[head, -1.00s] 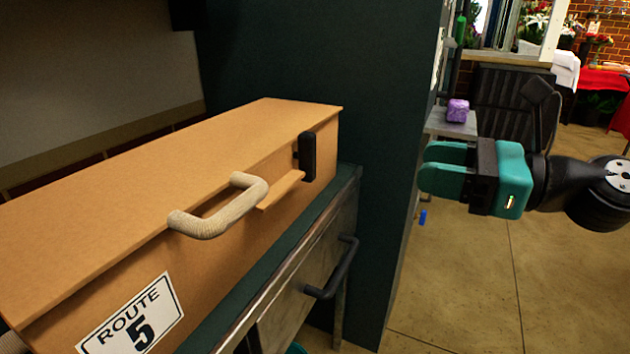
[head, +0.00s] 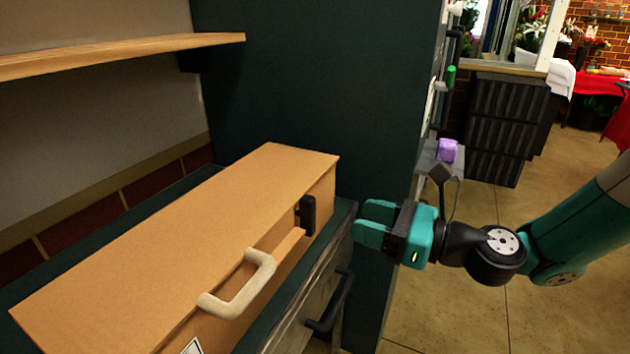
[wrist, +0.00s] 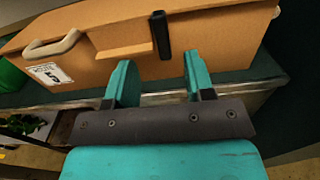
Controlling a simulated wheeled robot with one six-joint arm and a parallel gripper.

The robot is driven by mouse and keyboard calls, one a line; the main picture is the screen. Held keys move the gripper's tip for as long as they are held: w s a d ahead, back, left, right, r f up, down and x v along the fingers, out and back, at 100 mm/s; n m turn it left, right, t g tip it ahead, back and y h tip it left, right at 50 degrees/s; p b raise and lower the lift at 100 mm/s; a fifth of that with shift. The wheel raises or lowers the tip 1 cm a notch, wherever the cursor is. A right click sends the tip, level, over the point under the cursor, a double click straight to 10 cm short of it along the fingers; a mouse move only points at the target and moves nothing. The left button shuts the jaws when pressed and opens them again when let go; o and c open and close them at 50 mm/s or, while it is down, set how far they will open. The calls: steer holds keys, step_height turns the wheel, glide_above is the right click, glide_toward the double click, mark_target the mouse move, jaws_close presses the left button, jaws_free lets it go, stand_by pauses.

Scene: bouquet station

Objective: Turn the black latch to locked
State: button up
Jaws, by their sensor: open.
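The black latch (head: 307,215) is an upright bar on the front face of a tan box (head: 200,245), near its right end. A thin tan ledge (head: 287,244) juts out just left of it. In the wrist view the black latch (wrist: 160,35) stands upright beyond my fingers, roughly between them and nearer the right one. My gripper (head: 374,224) is open and empty, to the right of the latch in the head view, with a gap between. It also shows in the wrist view (wrist: 157,80), its two teal fingers apart and not touching the latch.
The box has a pale rope-wrapped handle (head: 238,285) left of the latch. It sits on a dark green counter with a black drawer handle (head: 330,302) below. A shelf (head: 110,55) hangs above. A dark green panel (head: 310,90) rises behind. A purple block (head: 447,150) lies farther back.

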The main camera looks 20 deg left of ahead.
mark_target(314, 206)
steer(key=a+p, duration=0.1)
steer(key=p, duration=0.1)
steer(key=a+p, duration=0.3)
steer(key=p, duration=0.1)
steer(key=shift+a+r+p, duration=0.15)
steer(key=shift+r+p, duration=0.2)
steer(key=p, duration=0.2)
steer(key=a+p, duration=0.1)
steer(key=p, duration=0.1)
steer(key=shift+w+a, duration=0.1)
steer(key=shift+w, duration=0.2)
steer(key=a+p, duration=0.1)
steer(key=p, duration=0.3)
steer(key=shift+s+a+f+p, duration=0.1)
steer(key=shift+a+p, duration=0.15)
steer(key=shift+p, duration=0.15)
steer(key=shift+a+f, duration=0.15)
steer(key=shift+a, duration=0.55)
steer(key=shift+a+f, duration=0.15)
steer(key=shift+a, duration=0.55)
steer(key=shift+c, duration=0.5)
jaws_close()
